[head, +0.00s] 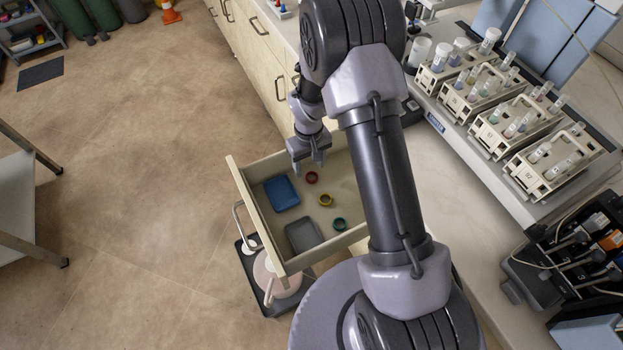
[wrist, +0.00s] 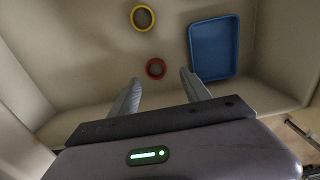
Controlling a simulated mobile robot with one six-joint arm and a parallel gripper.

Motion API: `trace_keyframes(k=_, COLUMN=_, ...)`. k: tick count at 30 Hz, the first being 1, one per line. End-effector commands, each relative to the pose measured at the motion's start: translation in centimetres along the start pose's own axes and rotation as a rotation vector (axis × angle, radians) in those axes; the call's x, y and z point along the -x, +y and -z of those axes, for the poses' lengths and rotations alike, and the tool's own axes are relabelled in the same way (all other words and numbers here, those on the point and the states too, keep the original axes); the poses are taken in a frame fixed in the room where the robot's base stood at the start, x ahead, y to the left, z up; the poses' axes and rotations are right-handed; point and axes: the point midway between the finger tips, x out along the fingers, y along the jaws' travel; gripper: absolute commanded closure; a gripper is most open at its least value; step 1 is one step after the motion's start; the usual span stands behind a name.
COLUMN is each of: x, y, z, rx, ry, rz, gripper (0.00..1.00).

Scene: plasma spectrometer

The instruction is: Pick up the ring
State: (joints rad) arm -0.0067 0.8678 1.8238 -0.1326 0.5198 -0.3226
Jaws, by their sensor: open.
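A red ring (head: 311,182) lies flat on the floor of the open drawer (head: 262,229). In the wrist view the red ring (wrist: 156,77) is just beyond my fingertips, between their lines. A yellow ring (head: 325,205) and a green ring (head: 339,229) lie in a row with it. The yellow ring also shows in the wrist view (wrist: 143,30), farther off. My gripper (head: 307,167) is open and empty above the drawer, with its fingers (wrist: 160,76) either side of a gap. The ring appears apart from both fingers.
A blue tray (head: 281,193) lies beside the red ring, near the right finger in the wrist view (wrist: 213,48). A grey tray (head: 303,237) lies nearer the drawer's front corner. Drawer walls surround them. Racks of vials (head: 485,90) stand on the counter.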

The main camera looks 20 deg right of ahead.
Motion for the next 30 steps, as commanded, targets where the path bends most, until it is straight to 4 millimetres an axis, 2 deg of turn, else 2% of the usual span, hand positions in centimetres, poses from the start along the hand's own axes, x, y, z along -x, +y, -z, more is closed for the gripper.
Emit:
trace_keyframes(k=6, x=-4.4, y=0.7, z=0.2, rx=-0.001, ry=-0.002, rz=0.000, gripper=0.45)
trace_keyframes(k=8, x=-5.0, y=0.7, z=0.2, rx=0.000, ry=-0.001, rz=0.000, gripper=0.45)
trace_keyframes(k=13, x=-4.7, y=0.7, z=0.2, rx=-0.001, ry=-0.001, rz=0.000, gripper=0.45)
trace_keyframes(k=14, x=-4.7, y=0.7, z=0.2, rx=-0.001, ry=-0.001, rz=0.000, gripper=0.48)
trace_keyframes(k=21, x=-4.7, y=0.7, z=0.2, rx=-0.001, ry=-0.001, rz=0.000, gripper=0.96)
trace_keyframes(k=22, x=-4.7, y=0.7, z=0.2, rx=-0.001, ry=-0.001, rz=0.000, gripper=1.00)
trace_keyframes(k=30, x=-4.6, y=0.7, z=0.2, rx=-0.001, ry=-0.001, rz=0.000, gripper=1.00)
